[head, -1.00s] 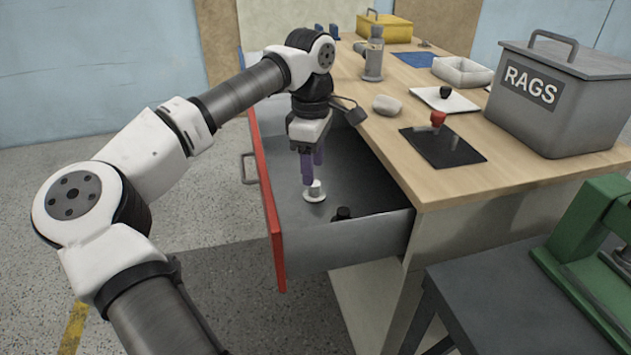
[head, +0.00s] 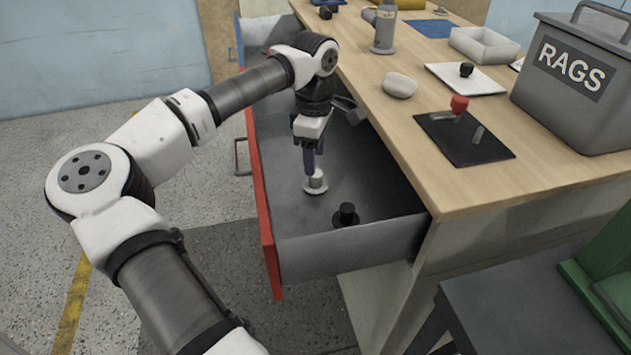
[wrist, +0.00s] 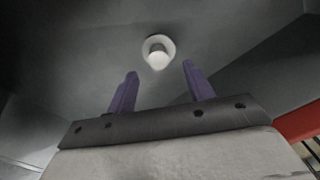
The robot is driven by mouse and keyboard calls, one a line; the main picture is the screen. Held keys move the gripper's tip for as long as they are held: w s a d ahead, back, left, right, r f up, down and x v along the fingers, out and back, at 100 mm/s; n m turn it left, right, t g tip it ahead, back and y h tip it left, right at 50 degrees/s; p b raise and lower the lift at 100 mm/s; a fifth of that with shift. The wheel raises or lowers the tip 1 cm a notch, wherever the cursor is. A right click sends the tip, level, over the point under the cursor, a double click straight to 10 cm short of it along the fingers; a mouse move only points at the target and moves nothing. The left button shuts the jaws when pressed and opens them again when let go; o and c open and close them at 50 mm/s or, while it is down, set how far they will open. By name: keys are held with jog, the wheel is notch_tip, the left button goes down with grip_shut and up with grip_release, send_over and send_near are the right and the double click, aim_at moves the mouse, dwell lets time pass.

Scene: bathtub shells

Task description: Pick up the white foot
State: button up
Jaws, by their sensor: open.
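The white foot (head: 316,184) is a small white piece with a round flange and a short stub. It stands on the floor of the open grey drawer (head: 290,215). In the wrist view the white foot (wrist: 158,52) lies ahead of the fingertips, roughly centred between them. My gripper (head: 314,170) reaches down into the drawer, with its purple fingers just above and behind the foot. In the wrist view my gripper (wrist: 160,75) is open, with nothing between its fingers. Whether a fingertip touches the foot cannot be told.
A black foot (head: 346,214) stands in the drawer near its front right. The red drawer front (head: 262,200) and grey walls bound the space. The wooden worktop (head: 420,130) overhangs at right, holding a pale stone-like lump (head: 399,85), a black plate (head: 465,140) and a grey RAGS bin (head: 580,90).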

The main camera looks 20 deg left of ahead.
aim_at(316, 175)
jog(key=shift+w+d+f, duration=0.1)
jog(key=shift+f, duration=3)
jog(key=shift+c, duration=0.4)
jog(key=c, duration=1)
